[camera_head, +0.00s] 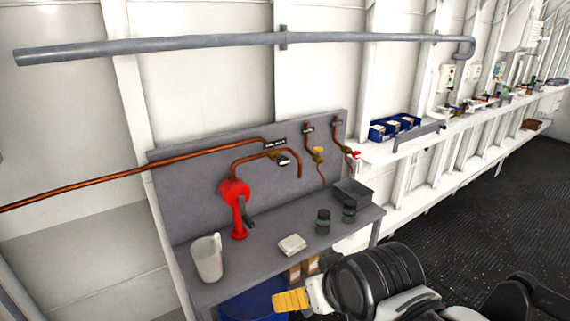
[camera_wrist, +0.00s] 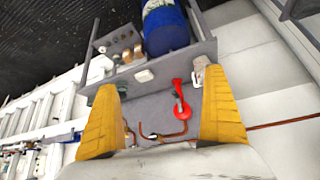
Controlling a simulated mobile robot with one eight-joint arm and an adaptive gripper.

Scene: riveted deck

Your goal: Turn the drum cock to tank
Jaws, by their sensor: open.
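A cock with a dark handle (camera_head: 281,159) sits on the copper pipe on the grey back panel, under a small label plate (camera_head: 275,144) too small to read. I take it for the drum cock, and cannot tell its setting. A small fitting on the pipe also shows in the wrist view (camera_wrist: 152,136). A red hand pump (camera_head: 236,205) stands left of it; it also shows in the wrist view (camera_wrist: 181,98). My gripper (camera_wrist: 163,82) is open and empty, with yellow fingers, apart from the bench. In the head view one yellow finger (camera_head: 291,300) shows below the bench's front.
Two smaller taps, one brass (camera_head: 318,154) and one red-handled (camera_head: 352,153), are right of the cock. A white jug (camera_head: 207,259), pale block (camera_head: 292,244), dark jars (camera_head: 323,221) and grey box (camera_head: 352,193) stand on the bench. A blue drum (camera_wrist: 165,28) is below. Dark floor lies right.

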